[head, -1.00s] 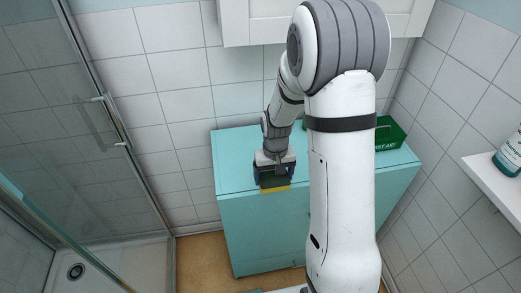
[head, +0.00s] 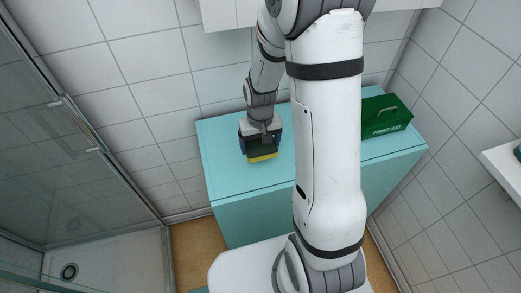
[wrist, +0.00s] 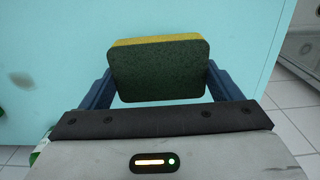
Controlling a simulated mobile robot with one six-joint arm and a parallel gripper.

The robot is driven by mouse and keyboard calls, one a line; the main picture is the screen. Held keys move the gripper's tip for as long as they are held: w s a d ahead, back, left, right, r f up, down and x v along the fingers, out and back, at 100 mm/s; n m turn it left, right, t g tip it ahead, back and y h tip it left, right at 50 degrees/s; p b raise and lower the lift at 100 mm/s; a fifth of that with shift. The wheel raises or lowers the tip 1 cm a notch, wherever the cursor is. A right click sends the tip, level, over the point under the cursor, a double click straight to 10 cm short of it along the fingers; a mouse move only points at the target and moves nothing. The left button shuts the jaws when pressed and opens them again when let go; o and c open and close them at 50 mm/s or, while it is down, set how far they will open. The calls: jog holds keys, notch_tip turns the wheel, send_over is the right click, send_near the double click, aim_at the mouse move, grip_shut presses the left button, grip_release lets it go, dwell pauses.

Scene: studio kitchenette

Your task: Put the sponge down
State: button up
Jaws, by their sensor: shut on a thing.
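The sponge (head: 263,154), yellow with a dark green scouring side, is held in my gripper (head: 261,146). In the head view it appears over the top of the turquoise cabinet (head: 228,139), near its front left part. In the wrist view the sponge (wrist: 158,71) sits between the two blue fingers of my gripper (wrist: 158,82), which are shut on its sides. Turquoise cabinet surface fills the background there. I cannot tell whether the sponge touches the cabinet top.
A green first aid box (head: 386,117) stands on the right part of the cabinet top. A glass shower screen (head: 75,130) is at left, a tiled wall behind, and a white shelf (head: 503,160) at right. The cabinet top left of my gripper is clear.

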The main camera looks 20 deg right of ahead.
aim_at(261, 152)
jog(key=shift+s+f, duration=0.1)
jog(key=shift+f, duration=2.05)
jog(key=shift+f, duration=0.15)
jog(key=o, duration=1)
jog(key=shift+c, duration=0.2)
